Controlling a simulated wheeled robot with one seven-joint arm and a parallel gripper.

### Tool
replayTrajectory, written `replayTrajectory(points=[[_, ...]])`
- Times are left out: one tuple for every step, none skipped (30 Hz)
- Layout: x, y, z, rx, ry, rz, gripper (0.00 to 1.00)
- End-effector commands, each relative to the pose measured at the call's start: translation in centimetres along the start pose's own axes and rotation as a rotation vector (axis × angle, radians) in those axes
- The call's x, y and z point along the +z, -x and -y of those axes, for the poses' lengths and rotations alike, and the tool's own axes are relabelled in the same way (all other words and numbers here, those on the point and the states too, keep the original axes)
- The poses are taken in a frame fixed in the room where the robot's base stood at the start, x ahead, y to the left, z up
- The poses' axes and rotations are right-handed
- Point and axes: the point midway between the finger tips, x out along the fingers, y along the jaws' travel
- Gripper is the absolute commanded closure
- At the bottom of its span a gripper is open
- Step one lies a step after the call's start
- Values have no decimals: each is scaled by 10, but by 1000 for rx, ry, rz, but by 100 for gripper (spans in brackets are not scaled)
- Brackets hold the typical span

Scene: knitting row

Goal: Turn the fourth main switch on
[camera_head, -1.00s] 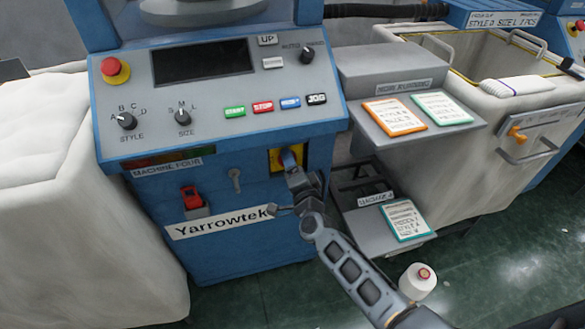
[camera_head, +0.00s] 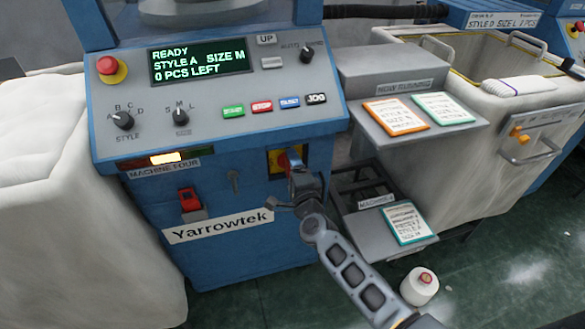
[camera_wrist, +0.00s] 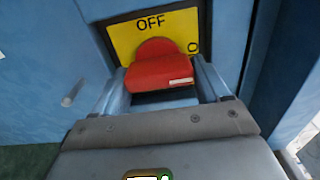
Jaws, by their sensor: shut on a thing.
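The main switch is a red handle (camera_wrist: 165,72) on a yellow plate (camera_wrist: 125,38) marked OFF at its top in the wrist view. It is on the front of the blue machine labelled MACHINE FOUR, and its red edge (camera_head: 283,161) shows beside my gripper in the head view. My gripper (camera_head: 292,166) is shut on the handle, with one finger on each side of it. The lower part of the plate is hidden. The display (camera_head: 200,62) is lit and reads READY, STYLE A, SIZE M, 0 PCS LEFT.
A red emergency button (camera_head: 111,69), style and size knobs, and coloured buttons sit on the sloping panel above. A red-covered switch (camera_head: 190,200) is to the left. Card trays (camera_head: 460,118) stand to the right. A yarn cone (camera_head: 419,286) is on the green floor.

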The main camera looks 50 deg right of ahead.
Motion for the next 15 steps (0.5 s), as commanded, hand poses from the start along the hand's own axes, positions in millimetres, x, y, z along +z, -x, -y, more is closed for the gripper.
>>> replayTrajectory(points=[[-1,0,-1,2,-3,-1,55],[-1,0,-1,2,-2,-1,55],[-1,0,-1,2,-3,-2,55],[-1,0,-1,2,-2,-1,55],[-1,0,-1,2,-2,-1,55],[-1,0,-1,2,-2,-2,55],[-1,0,-1,2,-2,-2,22],[-1,0,-1,2,-2,-1,19],[-1,0,-1,2,-2,-1,19],[-1,0,-1,2,-2,-1,19],[-1,0,-1,2,-2,-1,19],[-1,0,-1,1,-1,-1,19],[0,0,-1,1,-1,-1,19],[0,0,-1,1,-1,-1,19],[0,1,-1,1,-1,-1,19]])
